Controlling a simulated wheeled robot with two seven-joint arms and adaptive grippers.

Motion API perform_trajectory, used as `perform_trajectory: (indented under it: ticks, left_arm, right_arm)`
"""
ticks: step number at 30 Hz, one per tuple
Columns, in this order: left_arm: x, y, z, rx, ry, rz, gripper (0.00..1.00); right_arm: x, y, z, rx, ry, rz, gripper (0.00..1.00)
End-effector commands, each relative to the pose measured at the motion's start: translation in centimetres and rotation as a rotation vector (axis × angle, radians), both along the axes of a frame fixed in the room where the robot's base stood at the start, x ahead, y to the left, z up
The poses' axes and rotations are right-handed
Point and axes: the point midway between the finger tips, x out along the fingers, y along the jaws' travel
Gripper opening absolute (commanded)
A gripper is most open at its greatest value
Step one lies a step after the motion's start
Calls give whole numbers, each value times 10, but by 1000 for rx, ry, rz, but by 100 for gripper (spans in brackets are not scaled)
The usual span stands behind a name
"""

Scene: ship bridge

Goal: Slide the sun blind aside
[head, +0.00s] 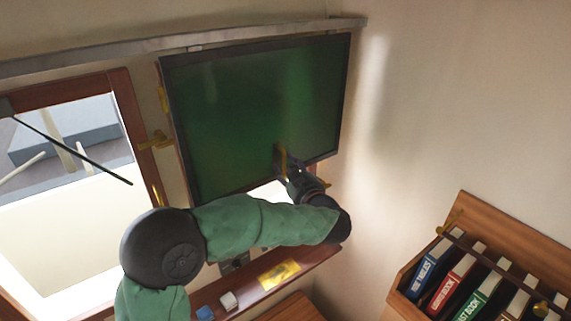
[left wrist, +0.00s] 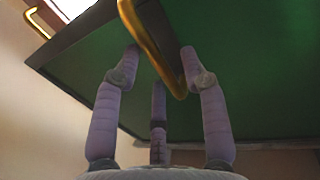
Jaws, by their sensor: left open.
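The sun blind (head: 255,105) is a dark green panel in a black frame, hanging from a metal rail (head: 190,38) over a window. It also fills much of the left wrist view (left wrist: 255,95). A brass handle (head: 282,158) is on its lower part, right of centre. My left gripper (head: 284,168) is at this handle from below. In the left wrist view its fingers (left wrist: 160,60) are spread, and the brass handle (left wrist: 150,45) passes between the left and right fingertips. I cannot tell if any finger touches it. My right gripper is not in view.
An uncovered wood-framed window (head: 75,200) with a wiper is at the left. Bright glass shows below the blind. A ledge (head: 255,285) with small controls and a brass plate runs below. A wooden rack (head: 465,205) of books is at the lower right. Bare wall lies right of the blind.

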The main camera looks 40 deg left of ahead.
Motion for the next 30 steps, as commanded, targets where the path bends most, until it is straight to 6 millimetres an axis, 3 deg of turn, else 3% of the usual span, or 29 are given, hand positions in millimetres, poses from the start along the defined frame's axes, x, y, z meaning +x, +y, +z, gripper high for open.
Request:
perform_trajectory:
  ticks: [4,14,19,30]
  left_arm:
    - [5,10,0,-1,0,1,43]
    - [7,12,0,0,-1,-1,43]
    - [7,12,0,0,-1,-1,0]
    - [6,22,0,0,0,2,0]
  right_arm:
    - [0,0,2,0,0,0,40]
    - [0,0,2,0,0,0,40]
    - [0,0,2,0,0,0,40]
    - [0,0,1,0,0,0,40]
